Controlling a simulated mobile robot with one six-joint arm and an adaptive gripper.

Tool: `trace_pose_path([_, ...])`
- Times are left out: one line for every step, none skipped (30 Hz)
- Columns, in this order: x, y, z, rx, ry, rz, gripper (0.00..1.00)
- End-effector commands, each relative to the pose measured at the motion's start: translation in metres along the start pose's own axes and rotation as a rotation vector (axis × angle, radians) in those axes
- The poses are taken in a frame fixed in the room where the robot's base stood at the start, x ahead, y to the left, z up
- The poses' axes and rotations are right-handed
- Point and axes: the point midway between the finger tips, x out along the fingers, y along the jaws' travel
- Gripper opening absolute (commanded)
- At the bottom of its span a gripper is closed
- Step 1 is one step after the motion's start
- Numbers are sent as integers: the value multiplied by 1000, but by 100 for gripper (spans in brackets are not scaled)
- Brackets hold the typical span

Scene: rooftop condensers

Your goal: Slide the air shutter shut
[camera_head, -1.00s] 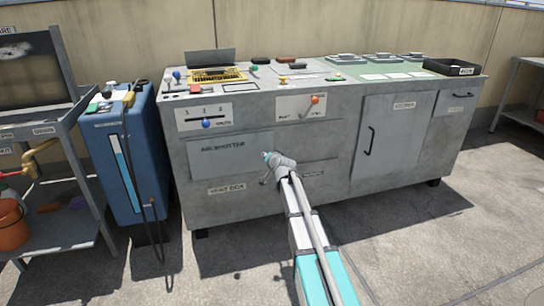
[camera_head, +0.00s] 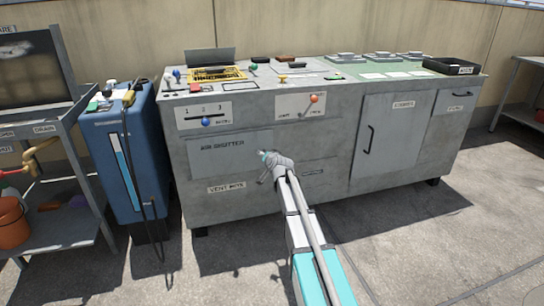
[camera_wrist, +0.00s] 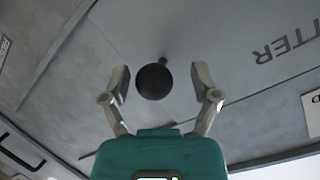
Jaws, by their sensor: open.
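The air shutter is a flat grey panel (camera_head: 222,158) with dark lettering on the front of the grey cabinet. The wrist view shows part of its lettering (camera_wrist: 284,42) upside down. A dark round knob (camera_wrist: 154,82) on a short stem stands out from the grey surface there. My gripper (camera_wrist: 161,79) is open, with one finger on each side of the knob and a visible gap at both. In the head view my gripper (camera_head: 264,166) is at the panel's right end and hides the knob.
A cabinet (camera_head: 330,165) carries a blue-knob slider (camera_head: 206,122) and an orange-knob lever (camera_head: 314,99) above the panel. A blue unit (camera_head: 123,165) with a hose stands left, beside a grey shelf cart (camera_head: 60,222). The floor in front is clear.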

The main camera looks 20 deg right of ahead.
Motion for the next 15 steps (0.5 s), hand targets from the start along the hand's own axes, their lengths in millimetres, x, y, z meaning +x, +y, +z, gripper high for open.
trace_pose_path([0, 1, 0, 0, 1, 1, 78])
trace_pose_path([0, 1, -1, 0, 1, 1, 78])
trace_pose_path([0, 1, 0, -1, 0, 1, 78])
trace_pose_path([-1, 1, 0, -2, -2, 2, 78])
trace_pose_path([-2, 1, 1, -4, -5, 2, 78])
trace_pose_path([-3, 1, 4, -7, -12, 4, 78])
trace_pose_path([-4, 1, 6, -11, -19, 5, 78])
trace_pose_path([-6, 1, 8, -15, -28, 7, 78])
trace_pose_path([-9, 1, 12, -22, -42, 10, 78])
trace_pose_path([-12, 1, 17, -29, -56, 13, 78])
trace_pose_path([-16, 0, 22, -38, -72, 16, 78])
trace_pose_path([-21, 0, 29, -51, -98, 22, 78])
trace_pose_path([-25, 0, 36, -62, -119, 26, 78])
trace_pose_path([-30, 0, 43, -74, -144, 31, 78])
trace_pose_path([-38, 0, 54, -94, -181, 40, 78])
